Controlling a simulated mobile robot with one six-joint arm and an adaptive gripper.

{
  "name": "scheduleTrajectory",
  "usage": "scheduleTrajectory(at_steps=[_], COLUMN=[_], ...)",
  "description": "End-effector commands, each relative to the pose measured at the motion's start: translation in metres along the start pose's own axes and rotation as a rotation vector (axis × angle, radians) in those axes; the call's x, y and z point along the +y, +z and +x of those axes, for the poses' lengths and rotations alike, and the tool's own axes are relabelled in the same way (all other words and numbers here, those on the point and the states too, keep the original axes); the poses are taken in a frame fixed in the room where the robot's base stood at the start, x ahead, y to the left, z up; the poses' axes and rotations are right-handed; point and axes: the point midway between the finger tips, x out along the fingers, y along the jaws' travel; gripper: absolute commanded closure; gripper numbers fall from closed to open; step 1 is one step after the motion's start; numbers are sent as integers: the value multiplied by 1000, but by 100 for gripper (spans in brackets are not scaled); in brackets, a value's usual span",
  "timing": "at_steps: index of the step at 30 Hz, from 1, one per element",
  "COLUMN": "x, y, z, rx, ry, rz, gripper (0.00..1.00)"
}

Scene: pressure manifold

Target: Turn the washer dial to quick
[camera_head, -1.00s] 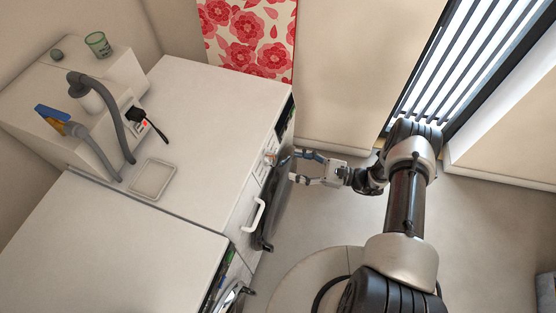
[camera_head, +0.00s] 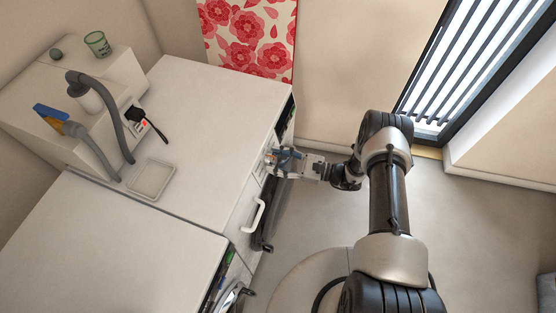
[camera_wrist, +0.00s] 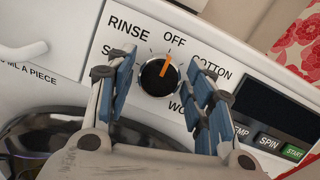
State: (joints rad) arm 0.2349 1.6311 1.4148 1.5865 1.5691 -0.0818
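The washer dial (camera_wrist: 157,78) is a round black knob with an orange pointer on the white front panel. Its pointer points up towards the OFF label (camera_wrist: 175,40). RINSE (camera_wrist: 128,27) is to the left and COTTON (camera_wrist: 212,66) to the right. A label starting "WO" is partly hidden below right, and one starting "S" is partly hidden at left. No "quick" label can be read. My gripper (camera_wrist: 160,74) is open, with one blue-padded finger on each side of the dial. Contact cannot be told. In the head view my gripper (camera_head: 280,160) is at the washer front.
A dark display (camera_wrist: 268,100) and the SPIN and START buttons (camera_wrist: 292,152) are right of the dial. A white handle (camera_head: 257,216) sticks out from the front near my gripper. The floor (camera_head: 325,222) beside the machines is clear.

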Motion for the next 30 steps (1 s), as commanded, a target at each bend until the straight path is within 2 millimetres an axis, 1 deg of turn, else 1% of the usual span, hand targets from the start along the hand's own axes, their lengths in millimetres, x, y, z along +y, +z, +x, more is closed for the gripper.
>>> scheduleTrajectory(at_steps=[1, 12, 14, 23, 30], x=[0, 0, 0, 1, 2], y=[0, 0, 0, -1, -2], z=[0, 0, 0, 0, 0], rx=[0, 0, 0, -3, -10], ry=[0, 1, 1, -9, -45], rz=[0, 0, 1, 43, 180], gripper=[58, 82, 86, 86, 86])
